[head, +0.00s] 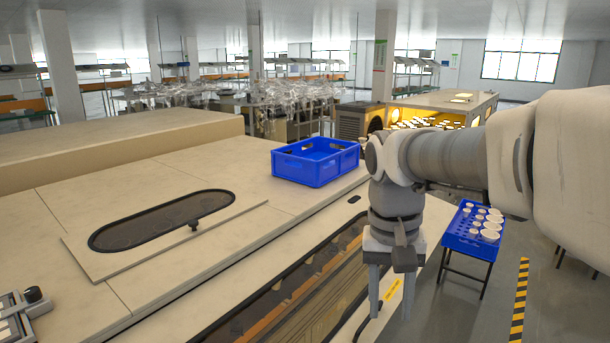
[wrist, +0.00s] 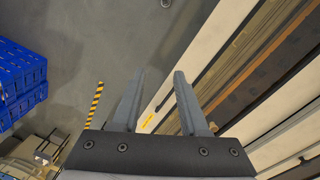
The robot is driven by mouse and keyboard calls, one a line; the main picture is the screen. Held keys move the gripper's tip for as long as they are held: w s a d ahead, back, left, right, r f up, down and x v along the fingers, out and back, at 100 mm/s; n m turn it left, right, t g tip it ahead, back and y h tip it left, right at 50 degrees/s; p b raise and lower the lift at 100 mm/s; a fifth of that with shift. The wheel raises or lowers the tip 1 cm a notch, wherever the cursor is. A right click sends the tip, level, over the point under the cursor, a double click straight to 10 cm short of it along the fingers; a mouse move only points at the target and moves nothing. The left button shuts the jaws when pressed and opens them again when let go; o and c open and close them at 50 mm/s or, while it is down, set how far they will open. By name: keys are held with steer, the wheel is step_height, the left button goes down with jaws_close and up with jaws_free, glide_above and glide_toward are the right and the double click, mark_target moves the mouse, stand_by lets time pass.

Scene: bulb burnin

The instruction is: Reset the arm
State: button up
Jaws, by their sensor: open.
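My gripper (head: 391,292) hangs from my arm on the right of the head view, its fingers pointing down beside the front edge of the long beige machine. The fingers are apart with nothing between them. In the wrist view my gripper (wrist: 160,98) also shows open and empty, with grey floor and the machine's edge beyond it.
A blue crate (head: 293,168) stands on the beige machine top (head: 130,185). A blue rack (head: 458,240) with several white round pieces stands at the right. A lit cabinet (head: 440,102) is behind. Striped floor tape (head: 520,300) crosses open floor.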

steer(key=s+d+f+n+t, duration=0.1)
steer(key=s+t, duration=0.4)
steer(key=s, duration=0.5)
steer(key=shift+s+d+f+n+t+y+b, duration=0.25)
steer(key=shift+f+n+t+y+b, duration=0.15)
steer(key=shift+n, duration=0.4)
